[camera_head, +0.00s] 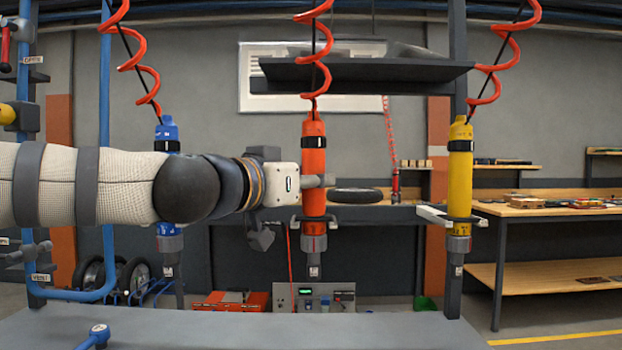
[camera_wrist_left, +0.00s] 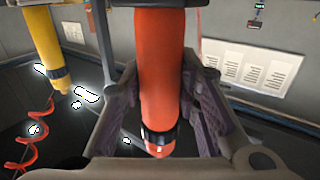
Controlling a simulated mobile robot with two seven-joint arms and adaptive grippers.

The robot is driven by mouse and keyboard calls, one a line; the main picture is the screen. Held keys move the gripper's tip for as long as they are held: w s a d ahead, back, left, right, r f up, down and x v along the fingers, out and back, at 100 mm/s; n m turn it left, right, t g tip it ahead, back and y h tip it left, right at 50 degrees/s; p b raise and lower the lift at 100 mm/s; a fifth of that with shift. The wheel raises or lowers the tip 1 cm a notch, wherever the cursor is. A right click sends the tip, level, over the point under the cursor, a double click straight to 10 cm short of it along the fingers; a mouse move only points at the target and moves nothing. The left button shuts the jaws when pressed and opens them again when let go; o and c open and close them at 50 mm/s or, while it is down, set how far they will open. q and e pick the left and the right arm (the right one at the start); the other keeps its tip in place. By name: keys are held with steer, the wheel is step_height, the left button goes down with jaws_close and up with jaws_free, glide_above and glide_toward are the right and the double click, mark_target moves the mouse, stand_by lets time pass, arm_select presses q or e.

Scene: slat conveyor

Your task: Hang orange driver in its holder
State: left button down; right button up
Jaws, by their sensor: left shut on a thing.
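The orange driver (camera_head: 313,156) hangs upright, nozzle down, at the middle of the head view, under a red coiled hose. My left gripper (camera_head: 317,181) reaches in from the left and is shut on its body. In the left wrist view the orange driver (camera_wrist_left: 161,65) lies between the finger pads (camera_wrist_left: 163,110). The driver's holder (camera_head: 295,221), a dark fork, shows at the driver's lower part, below my gripper. The driver's lower end passes down at the fork, level with its neighbours. Whether it rests on the fork is not clear. My right gripper is not in view.
A yellow driver (camera_head: 460,185) hangs in a similar holder at the right. A blue driver (camera_head: 167,133) hangs at the left, partly behind my left arm. A dark shelf (camera_head: 365,71) is above. A grey surface (camera_head: 250,328) runs along the front.

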arm_select(q)
steer(key=c, duration=1.1)
jaws_free()
steer(key=shift+f, duration=0.15)
steer(key=v, duration=1.2)
steer(key=shift+s, duration=0.1)
